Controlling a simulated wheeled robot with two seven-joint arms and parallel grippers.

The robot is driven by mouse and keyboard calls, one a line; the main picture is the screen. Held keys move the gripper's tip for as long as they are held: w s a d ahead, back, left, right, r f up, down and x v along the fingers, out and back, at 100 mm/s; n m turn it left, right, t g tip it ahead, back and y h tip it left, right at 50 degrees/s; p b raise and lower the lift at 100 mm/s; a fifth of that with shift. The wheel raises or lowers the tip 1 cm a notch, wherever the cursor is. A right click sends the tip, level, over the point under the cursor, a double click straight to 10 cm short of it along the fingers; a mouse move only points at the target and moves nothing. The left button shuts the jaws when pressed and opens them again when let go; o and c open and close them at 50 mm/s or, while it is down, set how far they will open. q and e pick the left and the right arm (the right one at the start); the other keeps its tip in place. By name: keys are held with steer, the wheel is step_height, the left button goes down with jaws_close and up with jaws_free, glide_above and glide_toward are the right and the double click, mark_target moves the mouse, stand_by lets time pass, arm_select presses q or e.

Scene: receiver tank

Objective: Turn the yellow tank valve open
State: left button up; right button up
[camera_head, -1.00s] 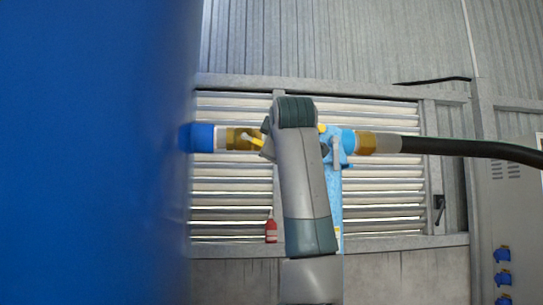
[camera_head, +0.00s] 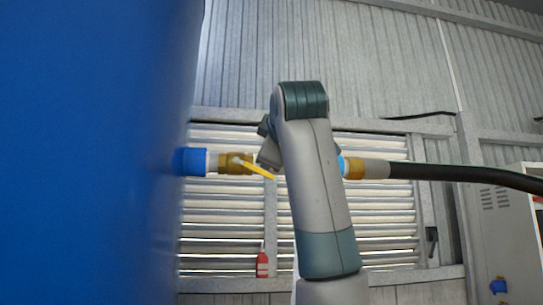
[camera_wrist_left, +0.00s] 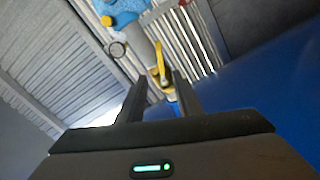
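The yellow valve handle (camera_head: 260,170) slants down to the right from a brass valve body (camera_head: 235,163), which joins a blue fitting (camera_head: 192,161) on the large blue tank (camera_head: 90,150). My left arm crosses the middle of the head view, and its gripper is mostly hidden behind its own links, just right of the handle. In the left wrist view, my left gripper (camera_wrist_left: 158,77) is open, with a gap between its two fingers. The yellow handle (camera_wrist_left: 159,55) shows beyond that gap. I cannot tell whether the fingers touch it. My right gripper is not in view.
A black hose (camera_head: 460,174) with a brass coupling (camera_head: 354,169) runs off to the right. Its blue connector is mostly behind my arm. A red bottle-like object (camera_head: 262,264) stands by the louvred wall (camera_head: 220,225). A grey cabinet (camera_head: 500,225) is at the right.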

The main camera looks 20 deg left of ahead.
arm_select(q)
steer(key=m+h, duration=0.3)
steer(key=h, duration=0.3)
glide_toward(260, 171)
steer(key=s+r, duration=0.1)
steer(key=s, duration=0.4)
steer(key=s+a+r+m+h+p, duration=0.1)
steer(key=s+a+r+m+h, duration=0.1)
steer(key=s+a+m+h, duration=0.2)
steer(key=shift+a+r+h, duration=0.25)
steer(key=shift+a+h, duration=0.35)
steer(key=shift+h, duration=0.6)
steer(key=p+x, duration=0.3)
steer(key=x, duration=0.2)
steer(key=p+x, duration=0.2)
steer(key=x, duration=0.4)
steer(key=p+x, duration=0.3)
steer(key=x, duration=0.3)
steer(key=shift+a+f+p, duration=0.1)
steer(key=shift+f+p, duration=0.15)
steer(key=shift+p, duration=0.05)
steer(key=shift+c, duration=0.3)
